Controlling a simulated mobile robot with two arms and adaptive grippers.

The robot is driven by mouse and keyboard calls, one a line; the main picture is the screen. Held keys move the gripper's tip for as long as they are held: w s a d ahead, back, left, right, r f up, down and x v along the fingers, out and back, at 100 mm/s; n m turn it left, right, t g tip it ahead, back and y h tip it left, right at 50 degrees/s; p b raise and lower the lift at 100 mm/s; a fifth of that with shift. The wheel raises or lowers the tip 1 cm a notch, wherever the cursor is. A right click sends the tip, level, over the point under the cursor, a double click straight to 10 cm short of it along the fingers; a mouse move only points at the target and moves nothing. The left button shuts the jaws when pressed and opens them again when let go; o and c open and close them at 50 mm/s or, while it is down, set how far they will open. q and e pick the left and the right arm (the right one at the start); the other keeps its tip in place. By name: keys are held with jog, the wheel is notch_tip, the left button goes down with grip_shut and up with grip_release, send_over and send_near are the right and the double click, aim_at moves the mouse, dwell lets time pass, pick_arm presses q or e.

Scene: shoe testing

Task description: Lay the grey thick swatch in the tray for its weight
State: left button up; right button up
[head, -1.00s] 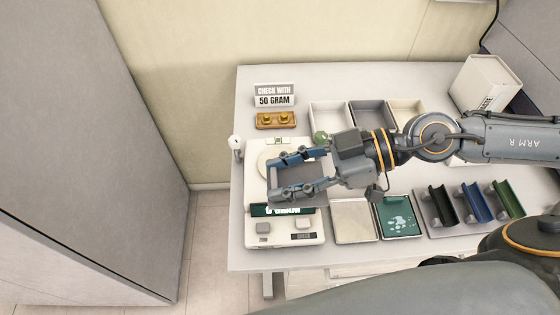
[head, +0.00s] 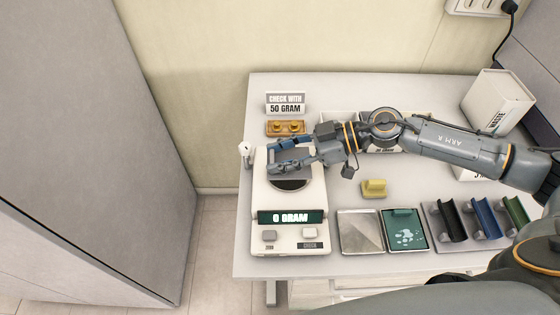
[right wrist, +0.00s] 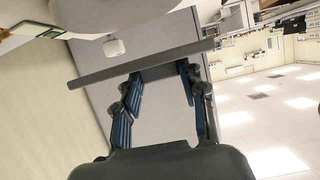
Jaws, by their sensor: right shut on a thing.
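My right gripper (head: 277,157) is above the white scale (head: 259,205), fingers pointing left. It is shut on the grey swatch (head: 293,157), a flat grey piece between the fingers. In the right wrist view the swatch (right wrist: 150,63) shows as a thin grey slab across the fingertips. The scale's display (head: 291,217) reads 0 GRAM. A dark round patch (head: 292,185) shows on the scale just below the swatch. The row of trays (head: 338,114) at the back is mostly hidden behind my right arm. My left gripper is not in view.
A 50 gram check sign (head: 286,103) and a wooden block with brass weights (head: 287,128) stand behind the scale. A yellow block (head: 374,188), a metal plate (head: 360,232), a green plate (head: 405,230) and a rack of coloured holders (head: 482,222) are to the right. A white box (head: 497,101) stands at the back right.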

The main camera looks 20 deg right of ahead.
aim_at(280, 161)
jog(key=f, duration=0.2)
jog(key=shift+w+f, duration=0.4)
jog(key=shift+p, duration=0.95)
jog(key=shift+f, duration=0.4)
jog(key=shift+f, duration=0.2)
jog(key=o, duration=0.9)
